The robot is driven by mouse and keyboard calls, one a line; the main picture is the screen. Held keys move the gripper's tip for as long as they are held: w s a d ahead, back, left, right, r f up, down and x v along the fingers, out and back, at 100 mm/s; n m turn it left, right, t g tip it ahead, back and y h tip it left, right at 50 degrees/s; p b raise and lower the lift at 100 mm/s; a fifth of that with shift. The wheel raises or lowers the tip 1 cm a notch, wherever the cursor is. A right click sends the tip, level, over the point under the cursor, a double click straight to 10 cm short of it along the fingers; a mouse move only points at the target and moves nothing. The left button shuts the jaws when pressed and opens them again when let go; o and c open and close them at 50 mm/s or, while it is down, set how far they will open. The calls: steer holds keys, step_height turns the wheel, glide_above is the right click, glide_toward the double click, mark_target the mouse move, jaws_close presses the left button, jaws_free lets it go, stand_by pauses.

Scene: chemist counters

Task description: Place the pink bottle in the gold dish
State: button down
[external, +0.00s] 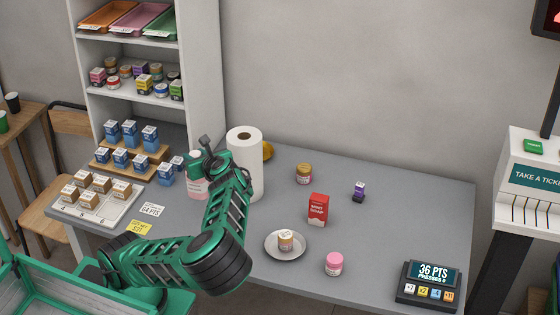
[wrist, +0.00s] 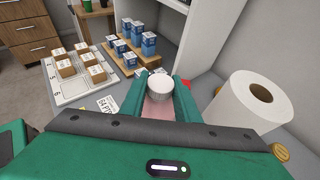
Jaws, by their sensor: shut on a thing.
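My gripper (wrist: 159,98) is shut on a pink bottle (wrist: 157,112) with a white cap, with one green finger on each side of it. In the external view, the bottle (external: 197,189) is upright at the back left of the counter, beside the paper roll and partly hidden by my arm. I cannot tell whether its base touches the counter. No dish is clearly gold. A pale grey dish (external: 272,250) near the front middle holds a small jar (external: 286,239) with an orange-brown label. A yellow-gold thing (external: 267,150) is mostly hidden behind the paper roll.
The paper roll (external: 243,150) stands just right of the bottle. Blue boxes (external: 166,175) and a tray of brown boxes (external: 122,207) are to the left. A red box (external: 318,209), pink jar (external: 334,264), gold-lidded jar (external: 304,174) and purple bottle (external: 359,191) stand to the right.

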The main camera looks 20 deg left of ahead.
step_height(320, 180, up, 13)
steer(key=w+d+r+n+g+y, duration=0.1)
steer(key=w+d+r, duration=0.25)
steer(key=w, duration=0.75)
steer(key=w+d+r+n+g+y, duration=0.15)
steer(key=w+d, duration=0.25)
steer(key=w, duration=0.6)
steer(key=w+a+f+n+g, duration=0.1)
steer(key=w+f, duration=0.1)
steer(key=w, duration=0.4)
steer(key=w+a+f, duration=0.1)
steer(key=w+f, duration=0.2)
steer(key=w, duration=0.4)
step_height(320, 180, down, 21)
steer(key=shift+d, duration=0.15)
steer(key=c, duration=1.4)
jaws_free()
steer(key=shift+o, duration=0.2)
